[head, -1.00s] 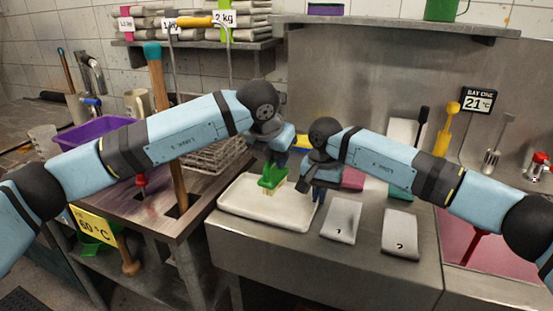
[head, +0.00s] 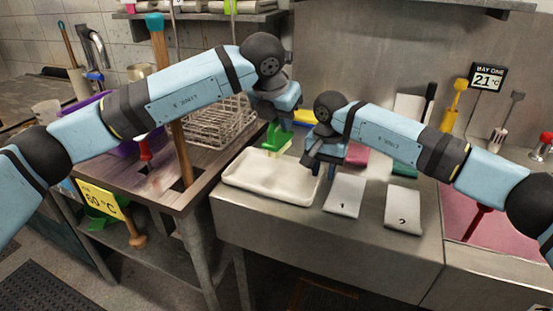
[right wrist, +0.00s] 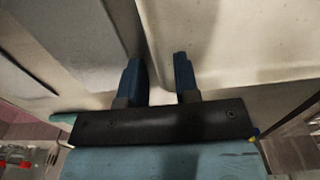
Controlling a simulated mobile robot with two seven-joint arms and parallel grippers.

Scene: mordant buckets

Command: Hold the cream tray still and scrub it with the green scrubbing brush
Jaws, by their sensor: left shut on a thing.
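The cream tray (head: 262,184) lies flat on the steel counter at the centre of the head view. My left gripper (head: 279,122) is shut on the green scrubbing brush (head: 275,140). The brush points down, its pale bristles over the tray's back edge; I cannot tell whether they touch it. My right gripper (head: 324,167) is at the tray's right end, fingers down. In the right wrist view its two fingers (right wrist: 158,72) stand apart, with a pale edge of the tray (right wrist: 220,40) running between them.
Two pale cards, marked 1 (head: 345,195) and 2 (head: 403,208), lie right of the tray. A wire basket (head: 218,122) stands behind left. A pink block (head: 355,156) lies behind the right gripper. A wooden handle (head: 180,150) stands upright at left.

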